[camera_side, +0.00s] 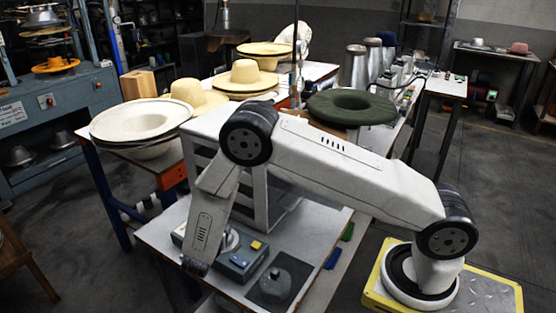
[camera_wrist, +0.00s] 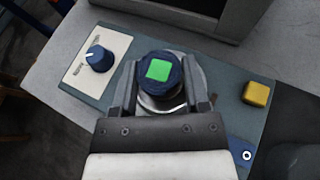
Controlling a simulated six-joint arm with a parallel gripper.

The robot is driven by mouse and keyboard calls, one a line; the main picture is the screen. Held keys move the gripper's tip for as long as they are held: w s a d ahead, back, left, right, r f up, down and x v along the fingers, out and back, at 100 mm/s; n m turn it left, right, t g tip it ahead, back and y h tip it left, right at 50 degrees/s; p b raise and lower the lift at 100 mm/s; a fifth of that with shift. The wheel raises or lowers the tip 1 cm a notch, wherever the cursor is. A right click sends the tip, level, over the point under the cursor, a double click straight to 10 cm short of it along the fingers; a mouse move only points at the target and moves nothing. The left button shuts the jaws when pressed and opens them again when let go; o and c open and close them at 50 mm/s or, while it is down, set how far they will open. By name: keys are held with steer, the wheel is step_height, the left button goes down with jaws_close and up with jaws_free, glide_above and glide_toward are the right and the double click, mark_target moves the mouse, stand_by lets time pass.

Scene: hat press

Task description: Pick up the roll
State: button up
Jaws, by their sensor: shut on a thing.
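A short, dark blue round piece, apparently the roll (camera_wrist: 148,88), has a bright green square on its top in the wrist view. My gripper (camera_wrist: 163,84) has one finger on each side of it and is shut on it. A shiny round metal part (camera_wrist: 160,104) lies just below the roll, over the grey-blue control box (camera_wrist: 226,122). I cannot tell whether the roll touches the metal part. In the side view my gripper (camera_side: 196,266) is low at the control box (camera_side: 238,262), and the roll cannot be made out there.
The box carries a blue knob (camera_wrist: 99,58) on a pale plate and a yellow button (camera_wrist: 256,93). A dark round weight (camera_side: 275,284) sits on a black mat to the right. A grey frame (camera_side: 262,205) stands behind. Hats, including a green one (camera_side: 350,106), lie farther back.

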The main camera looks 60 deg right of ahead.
steer(key=shift+r, duration=0.55)
steer(key=s+r, duration=1)
steer(key=s, duration=0.4)
steer(key=shift+r, duration=0.3)
steer(key=shift+w, duration=0.1)
steer(key=w+r+n+t+y, duration=0.6)
steer(key=w+r+n+y, duration=0.2)
steer(key=w+r, duration=0.3)
steer(key=shift+d+r+n, duration=0.15)
steer(key=shift+r+n, duration=0.35)
steer(key=shift+r, duration=0.35)
